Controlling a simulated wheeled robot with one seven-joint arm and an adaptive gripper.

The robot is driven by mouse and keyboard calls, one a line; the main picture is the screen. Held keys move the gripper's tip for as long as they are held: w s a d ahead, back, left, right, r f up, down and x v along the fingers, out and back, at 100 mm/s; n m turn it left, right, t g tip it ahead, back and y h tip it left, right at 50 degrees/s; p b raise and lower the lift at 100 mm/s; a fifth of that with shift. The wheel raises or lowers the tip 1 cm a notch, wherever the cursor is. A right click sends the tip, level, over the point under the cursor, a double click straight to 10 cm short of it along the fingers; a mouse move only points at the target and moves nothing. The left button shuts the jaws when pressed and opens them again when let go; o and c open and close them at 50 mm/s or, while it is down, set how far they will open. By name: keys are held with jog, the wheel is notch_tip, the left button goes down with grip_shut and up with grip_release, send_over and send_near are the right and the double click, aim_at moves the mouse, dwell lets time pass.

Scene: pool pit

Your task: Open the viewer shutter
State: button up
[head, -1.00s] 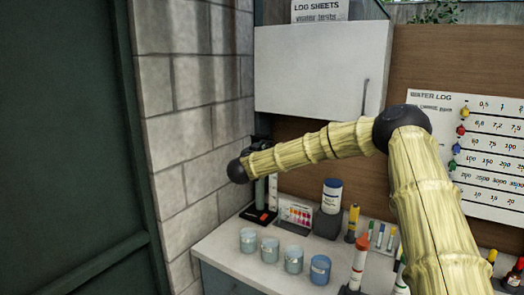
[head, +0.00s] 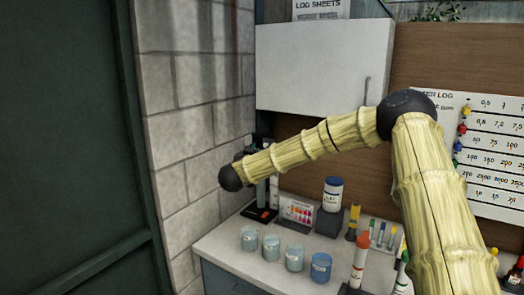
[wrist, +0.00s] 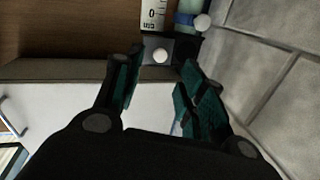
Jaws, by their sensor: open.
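The viewer is most likely the dark upright stand (head: 262,195) with a teal part and a red mark on its foot, in the back left corner of the counter. In the wrist view a dark block with a white knob (wrist: 160,56) sits beside a white centimetre scale (wrist: 154,15). I cannot tell for sure whether this block is the shutter. My gripper (wrist: 157,66) is open, its two teal fingers either side of the knob in the picture; contact is not visible. In the head view my arm hides most of the gripper and the stand's upper part.
A block wall (head: 190,110) stands close on the left, with a white cabinet (head: 320,65) above. Several lidded jars (head: 295,258), a colour chart (head: 297,212) and a blue-capped bottle (head: 332,194) stand on the counter. A second white ball (wrist: 203,22) shows near the wall.

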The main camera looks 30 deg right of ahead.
jog(key=shift+v, duration=2.7)
